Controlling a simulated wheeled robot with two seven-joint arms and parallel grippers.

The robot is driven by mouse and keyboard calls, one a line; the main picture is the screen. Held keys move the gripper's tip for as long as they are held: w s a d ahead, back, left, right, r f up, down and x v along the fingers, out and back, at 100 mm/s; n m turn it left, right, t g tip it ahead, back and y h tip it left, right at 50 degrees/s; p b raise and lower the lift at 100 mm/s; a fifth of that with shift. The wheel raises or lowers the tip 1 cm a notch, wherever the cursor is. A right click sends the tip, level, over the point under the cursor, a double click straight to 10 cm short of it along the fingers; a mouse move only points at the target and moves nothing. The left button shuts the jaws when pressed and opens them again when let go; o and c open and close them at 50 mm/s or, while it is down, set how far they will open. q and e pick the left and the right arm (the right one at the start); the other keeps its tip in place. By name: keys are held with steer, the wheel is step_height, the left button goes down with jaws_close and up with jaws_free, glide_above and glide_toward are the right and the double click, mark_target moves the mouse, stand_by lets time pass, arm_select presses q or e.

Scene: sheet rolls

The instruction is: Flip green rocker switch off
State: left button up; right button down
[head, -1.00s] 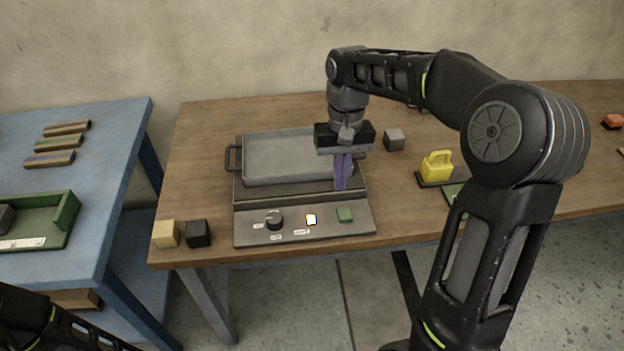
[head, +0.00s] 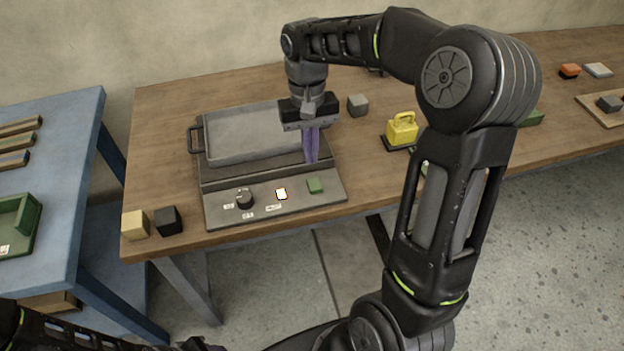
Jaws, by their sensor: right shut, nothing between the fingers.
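The green rocker switch (head: 315,185) sits at the right end of the grey control panel (head: 220,213) on the wooden table. A lit white square (head: 281,194) and a black knob (head: 244,198) are to its left on the same panel. My right gripper (head: 312,161) points down with its purple fingers shut and empty. Its fingertips are just behind the green switch and look apart from it. Which way the rocker is tilted is too small to tell. Only part of my left arm shows at the bottom left; its gripper is not visible.
A grey lidded tray (head: 250,133) stands behind the panel. A tan cube (head: 135,223) and a black cube (head: 168,220) are at the table's front left. A grey cube (head: 357,105) and a yellow handled block (head: 402,129) are to the right. A blue table (head: 60,180) stands at the left.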

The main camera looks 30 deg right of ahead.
mark_target(313, 190)
steer(key=f, duration=0.6)
steer(key=s+f, duration=0.1)
steer(key=f, duration=0.2)
steer(key=shift+a+p, duration=0.2)
steer(key=shift+p, duration=0.15)
steer(key=shift+s+f+t+b, duration=0.2)
steer(key=shift+f+t+b, duration=0.15)
steer(key=shift+b, duration=0.5)
steer(key=shift+s+a+r, duration=0.1)
steer(key=shift+r, duration=0.05)
steer(key=shift+w, duration=0.2)
steer(key=shift+w+d+r+p, duration=0.25)
steer(key=shift+w+d+p, duration=0.1)
steer(key=shift+w, duration=0.25)
